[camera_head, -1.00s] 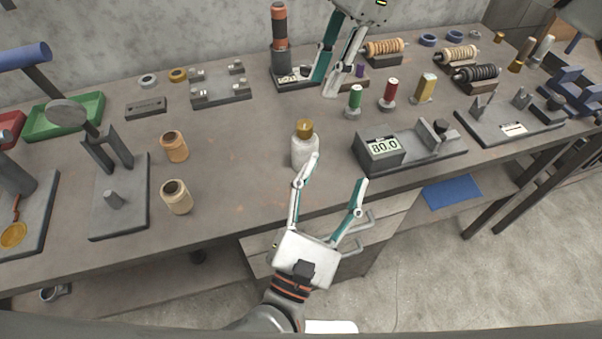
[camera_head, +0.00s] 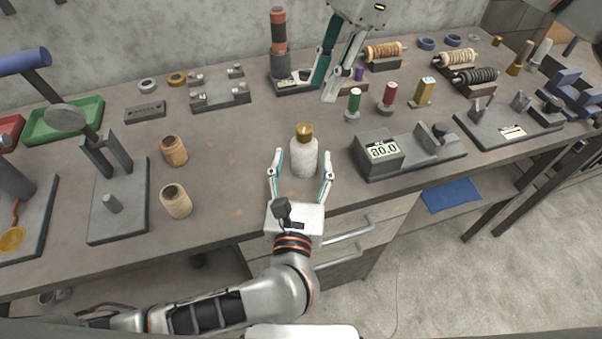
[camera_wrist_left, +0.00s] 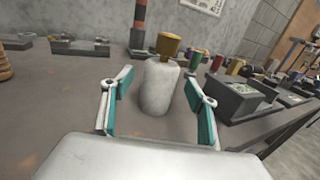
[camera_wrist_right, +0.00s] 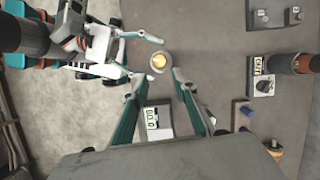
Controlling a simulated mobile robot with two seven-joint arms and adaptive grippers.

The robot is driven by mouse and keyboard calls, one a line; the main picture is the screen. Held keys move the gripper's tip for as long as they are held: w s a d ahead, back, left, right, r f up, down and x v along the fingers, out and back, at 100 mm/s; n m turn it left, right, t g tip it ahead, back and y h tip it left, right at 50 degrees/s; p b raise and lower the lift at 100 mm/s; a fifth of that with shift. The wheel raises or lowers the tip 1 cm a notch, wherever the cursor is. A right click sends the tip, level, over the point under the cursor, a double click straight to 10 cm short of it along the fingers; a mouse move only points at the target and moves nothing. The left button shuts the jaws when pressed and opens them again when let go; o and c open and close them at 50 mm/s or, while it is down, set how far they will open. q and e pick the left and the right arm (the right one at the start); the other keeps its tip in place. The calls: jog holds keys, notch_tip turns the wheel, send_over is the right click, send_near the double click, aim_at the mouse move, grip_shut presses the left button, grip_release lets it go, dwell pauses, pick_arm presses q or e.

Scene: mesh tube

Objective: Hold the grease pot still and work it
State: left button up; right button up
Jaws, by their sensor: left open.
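The grease pot (camera_head: 304,158), a white mottled bottle with a brass top, stands upright near the front edge of the bench. My left gripper (camera_head: 304,166) is open, with one finger on each side of the pot and gaps on both sides. In the left wrist view the pot (camera_wrist_left: 159,88) stands between the open fingers (camera_wrist_left: 159,95). My right gripper (camera_head: 320,91) is above the back of the bench, apart from the pot. In the right wrist view its fingers (camera_wrist_right: 159,80) are spread and empty, with the pot's brass top (camera_wrist_right: 159,61) beyond them.
A grey device with an 80.0 display (camera_head: 384,151) stands right of the pot. Two tan cups (camera_head: 175,200) stand to its left. Coloured bottles (camera_head: 388,94) and spools (camera_head: 384,52) stand behind and to the right. The bench between cups and pot is clear.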

aim_at(303, 161)
pick_arm(q)
jog(key=shift+w+d, duration=0.15)
jog(key=shift+w, duration=1.65)
